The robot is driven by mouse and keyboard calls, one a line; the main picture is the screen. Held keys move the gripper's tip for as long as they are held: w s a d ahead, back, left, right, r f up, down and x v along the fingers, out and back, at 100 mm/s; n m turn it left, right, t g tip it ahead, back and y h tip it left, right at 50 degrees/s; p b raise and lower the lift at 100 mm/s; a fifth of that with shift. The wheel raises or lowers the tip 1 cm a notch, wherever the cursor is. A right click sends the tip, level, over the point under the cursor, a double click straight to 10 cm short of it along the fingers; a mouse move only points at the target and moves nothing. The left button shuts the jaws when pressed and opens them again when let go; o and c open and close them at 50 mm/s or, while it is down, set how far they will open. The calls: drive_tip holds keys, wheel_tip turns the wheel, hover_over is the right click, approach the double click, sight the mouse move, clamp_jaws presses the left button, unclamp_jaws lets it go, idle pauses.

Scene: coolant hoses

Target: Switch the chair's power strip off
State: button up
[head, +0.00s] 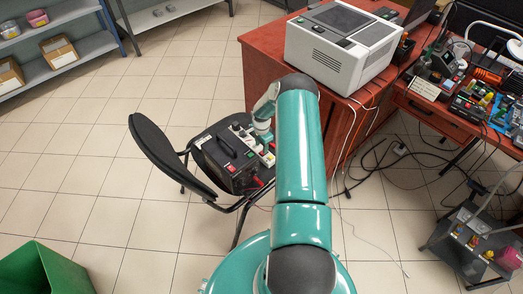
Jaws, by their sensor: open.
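A black chair (160,150) stands on the tiled floor in the middle of the head view, its backrest to the left. On its seat sits a black box-shaped device (222,165) with a carry handle and a small red part on its front. A pale power strip (246,138) lies along the right side of this device, with dark and coloured plugs or parts on it. Its switch cannot be made out. My gripper (266,143) is at the strip, pointing down, open and small in view. Whether it touches the strip cannot be told, and my teal arm hides the area to the right.
A red desk (262,68) with a white printer-like machine (340,43) stands behind the chair. A cluttered workbench (440,112) is at the right, with loose cables (378,160) below. A green bin (42,272) is at lower left. The floor left of the chair is clear.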

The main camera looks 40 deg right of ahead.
sight(261, 153)
drive_tip(key=shift+f, duration=1.95)
clamp_jaws()
drive_tip(key=shift+d, duration=0.15)
drive_tip(key=shift+d+r+y, duration=0.1)
drive_tip(key=shift+d+y, duration=0.1)
drive_tip(key=shift+y, duration=0.55)
drive_tip(key=shift+d+r+y, duration=0.1)
drive_tip(key=shift+d+y, duration=0.05)
drive_tip(key=shift+y, duration=0.6)
